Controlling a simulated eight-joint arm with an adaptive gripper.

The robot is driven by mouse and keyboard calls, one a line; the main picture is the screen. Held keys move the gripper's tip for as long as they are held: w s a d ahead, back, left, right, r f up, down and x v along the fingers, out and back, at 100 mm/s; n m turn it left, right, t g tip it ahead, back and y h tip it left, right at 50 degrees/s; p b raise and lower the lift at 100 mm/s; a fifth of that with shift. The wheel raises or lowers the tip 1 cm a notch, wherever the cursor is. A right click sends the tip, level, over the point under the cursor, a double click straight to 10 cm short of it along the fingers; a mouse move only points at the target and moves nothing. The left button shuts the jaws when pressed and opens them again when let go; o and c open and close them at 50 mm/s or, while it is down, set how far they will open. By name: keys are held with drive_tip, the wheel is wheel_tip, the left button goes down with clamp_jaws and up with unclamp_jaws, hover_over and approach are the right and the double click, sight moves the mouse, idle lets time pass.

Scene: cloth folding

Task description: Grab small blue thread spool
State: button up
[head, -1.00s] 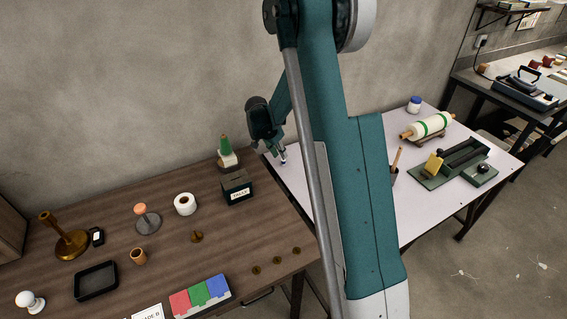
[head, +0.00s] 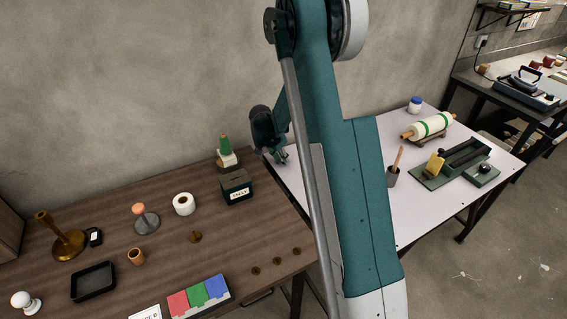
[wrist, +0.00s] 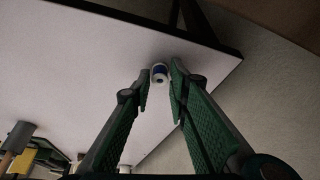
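The small thread spool (wrist: 160,72), white with a blue band, shows in the wrist view on the pale table (wrist: 75,65), near its edge. My gripper (wrist: 160,78) is open, with one green finger on each side of the spool. The fingertips are close to it, with a narrow gap visible on the left; contact on the right side cannot be made out. In the head view my gripper (head: 282,160) is low over the left corner of the pale table (head: 330,140), and the spool is not clearly visible there.
A dark box (head: 237,190) and a green cone spool (head: 225,148) stand on the brown table nearby.

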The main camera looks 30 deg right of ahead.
drive_tip(key=shift+c, duration=1.4)
drive_tip(key=shift+r, duration=0.15)
wheel_tip(320, 180, up, 10)
drive_tip(key=p, duration=0.2)
